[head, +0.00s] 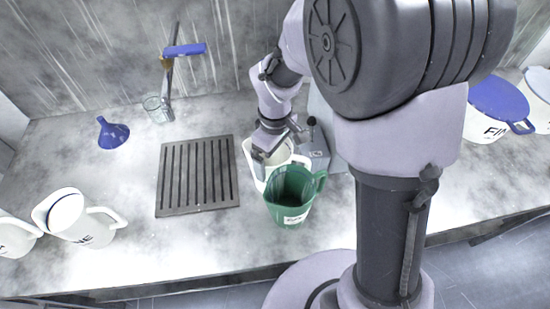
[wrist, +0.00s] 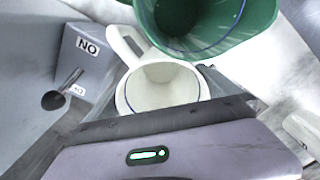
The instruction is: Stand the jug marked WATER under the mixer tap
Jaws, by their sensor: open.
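A green jug (head: 287,200) stands upright near the counter's front edge, its handle to the right; its label is too small to read. A white jug (head: 249,155) stands just behind it, partly hidden by my gripper (head: 268,148). My gripper is open at the white jug's rim; I cannot tell whether it touches. In the wrist view the white jug (wrist: 165,88) is open-topped, its handle toward the upper left, and the green jug (wrist: 205,25) is beyond it. No WATER marking is readable. A tap with a blue lever (head: 185,49) is at the back wall.
A slotted drain grate (head: 198,175) lies bare left of the jugs. A glass beaker (head: 157,109) and blue funnel (head: 112,133) stand behind it. White jugs (head: 88,228) stand front left. A grey box marked NO (wrist: 85,62) is close beside the white jug. A blue-lidded container (head: 497,105) stands right.

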